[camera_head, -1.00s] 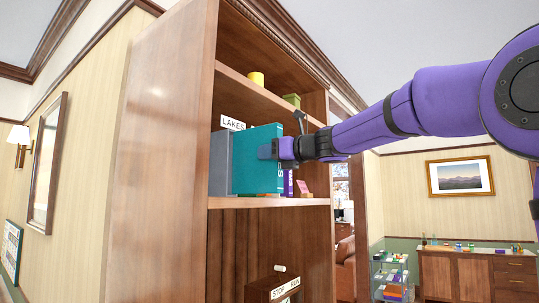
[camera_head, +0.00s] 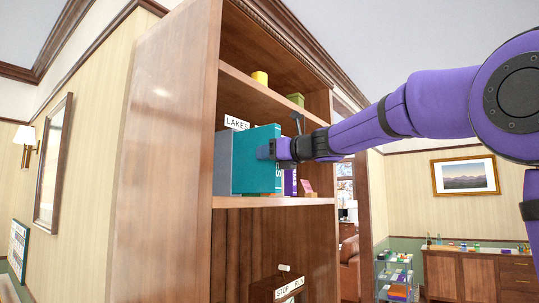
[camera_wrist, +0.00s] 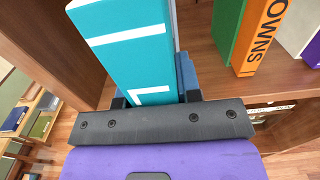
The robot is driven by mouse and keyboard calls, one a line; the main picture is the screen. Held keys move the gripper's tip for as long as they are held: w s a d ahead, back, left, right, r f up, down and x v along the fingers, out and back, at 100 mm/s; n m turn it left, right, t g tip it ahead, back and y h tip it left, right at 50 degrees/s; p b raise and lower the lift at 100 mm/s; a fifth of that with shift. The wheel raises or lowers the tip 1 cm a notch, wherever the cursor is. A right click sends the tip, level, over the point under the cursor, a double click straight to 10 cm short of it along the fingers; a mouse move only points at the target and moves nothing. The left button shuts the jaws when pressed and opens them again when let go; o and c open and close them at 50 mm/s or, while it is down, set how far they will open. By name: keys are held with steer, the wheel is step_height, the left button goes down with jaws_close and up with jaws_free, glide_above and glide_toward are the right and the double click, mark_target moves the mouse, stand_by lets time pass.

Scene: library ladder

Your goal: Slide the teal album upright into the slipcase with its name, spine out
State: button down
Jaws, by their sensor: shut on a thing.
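The teal album (camera_head: 252,165) stands upright on the shelf of the tall wooden bookcase, its lettered spine facing out. It overlaps the grey slipcase (camera_head: 221,163) to its left; a white label reading LAKES (camera_head: 236,123) stands above them. How far the album is inside the slipcase I cannot tell. My gripper (camera_head: 268,151) is shut on the album near its spine. In the wrist view the album (camera_wrist: 130,55) fills the space in front of my gripper (camera_wrist: 155,98), with white lines across its spine. The album's far end is hidden.
An orange book (camera_wrist: 260,35) with a green side stands right of the album in the wrist view. A purple spine (camera_head: 290,181) and a pink item (camera_head: 306,188) sit on the same shelf. A yellow cup (camera_head: 260,78) and green box (camera_head: 295,99) are on the shelf above.

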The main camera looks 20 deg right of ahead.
mark_target(242, 157)
steer(key=shift+x, duration=4.7)
steer(key=c, duration=0.7)
jaws_free()
steer(key=v, duration=1.1)
steer(key=shift+c, duration=0.4)
